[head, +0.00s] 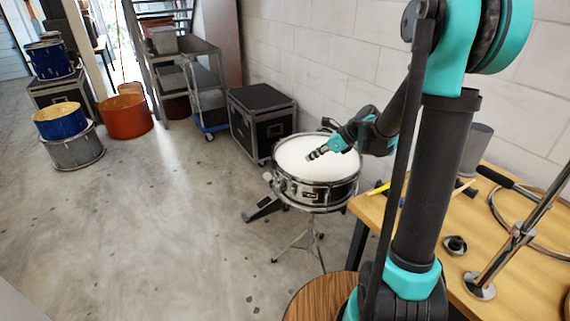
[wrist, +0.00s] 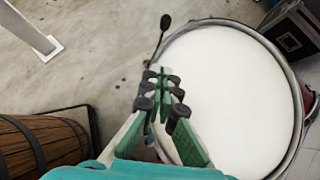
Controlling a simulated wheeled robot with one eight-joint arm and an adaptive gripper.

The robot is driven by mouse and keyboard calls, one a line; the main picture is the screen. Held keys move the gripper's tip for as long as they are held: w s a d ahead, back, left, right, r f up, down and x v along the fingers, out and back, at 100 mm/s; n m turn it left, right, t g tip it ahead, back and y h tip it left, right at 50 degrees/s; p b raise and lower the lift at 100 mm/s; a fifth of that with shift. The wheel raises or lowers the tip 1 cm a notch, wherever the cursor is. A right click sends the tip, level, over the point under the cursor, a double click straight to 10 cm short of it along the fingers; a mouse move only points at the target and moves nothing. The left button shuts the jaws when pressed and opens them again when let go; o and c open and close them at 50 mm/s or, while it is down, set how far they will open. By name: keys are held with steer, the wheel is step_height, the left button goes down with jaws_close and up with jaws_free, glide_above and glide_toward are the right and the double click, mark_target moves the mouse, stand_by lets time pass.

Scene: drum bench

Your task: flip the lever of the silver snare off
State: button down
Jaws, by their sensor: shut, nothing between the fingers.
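The silver snare (head: 308,194) stands on a stand in the middle of the head view, its shell shiny and its white head facing up. In the wrist view its white head (wrist: 238,95) fills the right half. My gripper (head: 314,155) is over the drum head in the head view. In the wrist view the gripper (wrist: 165,72) is shut and empty near the drum's left rim; I cannot tell its height or whether it touches. A dark stalk with a rounded end (wrist: 164,24) shows beside the rim. I cannot make out the lever for certain.
A wooden bench (head: 480,240) with a hoop and metal stand parts is at right. A black case (head: 262,122) stands behind the snare by the wall. A round wooden top (head: 310,297) is at the bottom.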

stand_by(0.3)
glide_toward(275, 176)
steer(key=shift+w+a+f, duration=0.1)
steer(key=shift+w+a, duration=0.25)
steer(key=shift+a, duration=0.2)
steer(key=shift+w+a, duration=0.4)
steer(key=shift+a, duration=0.15)
steer(key=shift+w+a, duration=0.15)
steer(key=shift+a, duration=0.2)
